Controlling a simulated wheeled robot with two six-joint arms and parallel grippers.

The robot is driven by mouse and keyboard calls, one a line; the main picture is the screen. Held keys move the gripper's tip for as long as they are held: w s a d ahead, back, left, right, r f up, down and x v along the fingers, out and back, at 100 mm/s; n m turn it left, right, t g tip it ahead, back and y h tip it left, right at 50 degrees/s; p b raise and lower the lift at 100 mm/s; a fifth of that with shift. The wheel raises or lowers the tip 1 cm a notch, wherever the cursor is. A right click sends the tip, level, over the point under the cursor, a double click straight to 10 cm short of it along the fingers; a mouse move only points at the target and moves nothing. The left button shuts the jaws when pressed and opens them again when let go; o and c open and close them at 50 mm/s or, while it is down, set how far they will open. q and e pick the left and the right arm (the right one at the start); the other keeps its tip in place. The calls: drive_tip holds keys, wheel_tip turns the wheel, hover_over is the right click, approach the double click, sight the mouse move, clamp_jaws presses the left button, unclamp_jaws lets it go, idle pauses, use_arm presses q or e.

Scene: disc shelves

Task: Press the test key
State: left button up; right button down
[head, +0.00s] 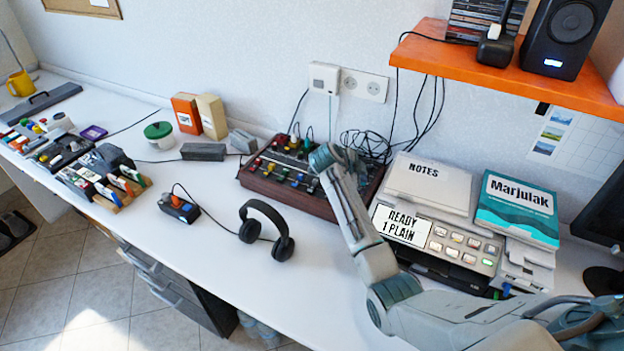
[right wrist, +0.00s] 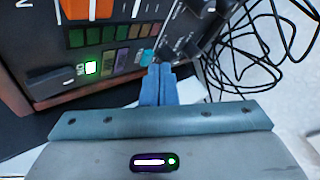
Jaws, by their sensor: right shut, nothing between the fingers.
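My right gripper (right wrist: 158,72) is shut and empty. In the right wrist view its blue fingertips are just in front of a dark panel with wooden sides (right wrist: 15,98), close to a teal key (right wrist: 147,58) at the end of a row of coloured keys. Whether they touch it I cannot tell. A lit key (right wrist: 91,68) is left of the fingers. In the head view the right gripper (head: 324,157) is over the same control box (head: 285,197), covering part of it. No readable label tells me which key is the test key. My left gripper is not in view.
A printer with a display (head: 401,226) and several keys stands right of the box. Headphones (head: 266,233) lie in front. Loose black cables (head: 368,145) run behind the box. An orange shelf (head: 470,67) overhangs the right.

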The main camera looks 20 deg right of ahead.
drive_tip(key=shift+f, duration=0.35)
idle(0.6)
drive_tip(key=shift+r, duration=0.1)
drive_tip(key=shift+r+p, duration=0.3)
drive_tip(key=shift+r, duration=0.4)
drive_tip(key=shift+r, duration=0.1)
drive_tip(key=shift+r+p, duration=2)
drive_tip(key=shift+r, duration=0.9)
